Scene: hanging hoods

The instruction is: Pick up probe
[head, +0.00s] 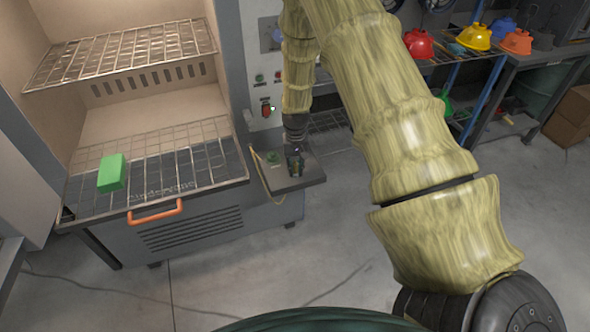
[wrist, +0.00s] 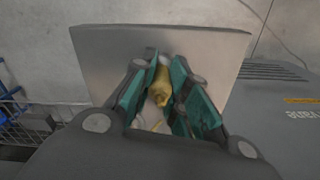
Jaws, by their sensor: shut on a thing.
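My gripper (head: 295,168) is low over the small grey side shelf (head: 312,171) beside the oven-like cabinet. In the wrist view, my gripper (wrist: 165,70) has its two teal-padded fingers closed around a brass-yellow piece, which I take to be the probe (wrist: 161,86). A pale part shows below it between the fingers. The probe is close above or touching the shelf; I cannot tell which. In the head view the fingers hide the probe. A tan cord (head: 262,177) hangs at the shelf's left edge.
The open cabinet has wire racks (head: 200,165), with a green block (head: 112,173) on the lower one. An orange handle (head: 156,211) sticks out in front. Coloured hard hats (head: 474,37) sit on a rack at the right. The floor (head: 330,225) right of the shelf is clear.

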